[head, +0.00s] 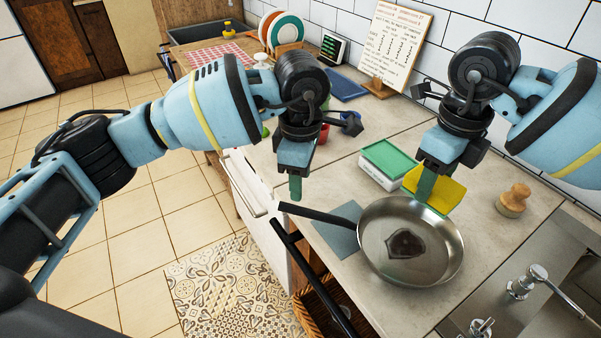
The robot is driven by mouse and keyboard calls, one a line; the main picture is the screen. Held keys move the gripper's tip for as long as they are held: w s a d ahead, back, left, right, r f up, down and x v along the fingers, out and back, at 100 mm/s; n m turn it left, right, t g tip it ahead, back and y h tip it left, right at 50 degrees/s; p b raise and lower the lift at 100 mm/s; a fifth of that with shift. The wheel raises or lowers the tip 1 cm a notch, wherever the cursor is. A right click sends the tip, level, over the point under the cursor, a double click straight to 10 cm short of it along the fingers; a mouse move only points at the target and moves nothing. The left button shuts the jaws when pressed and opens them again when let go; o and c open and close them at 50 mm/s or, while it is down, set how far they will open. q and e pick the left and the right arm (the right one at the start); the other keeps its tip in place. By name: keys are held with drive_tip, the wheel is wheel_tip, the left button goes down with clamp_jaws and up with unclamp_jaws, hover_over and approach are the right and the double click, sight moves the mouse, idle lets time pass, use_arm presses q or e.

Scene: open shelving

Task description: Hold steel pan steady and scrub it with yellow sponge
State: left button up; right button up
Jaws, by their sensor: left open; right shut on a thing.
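The steel pan (376,262) sits on the counter at the right, its black handle (320,214) pointing left. A dark stain (406,244) marks its inside bottom. The yellow sponge (449,194) is in my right gripper (427,190), which is shut on it above the pan's far rim. Whether the sponge touches the rim I cannot tell. My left gripper (295,188) is open and empty, pointing down just above the end of the pan handle, apart from it as far as I see. Its fingers overlap from this angle.
A green-and-white box (388,159) stands behind the pan and a wooden brush (513,201) to its right. A grey cloth (338,232) lies under the handle. The sink and faucet (530,282) are at the lower right. A recipe board (396,45) stands at the back.

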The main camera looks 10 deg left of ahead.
sight(300, 209)
use_arm(q)
wheel_tip(300, 209, down, 12)
drive_tip(key=shift+r, duration=0.2)
idle(0.4)
clamp_jaws()
idle(1.1)
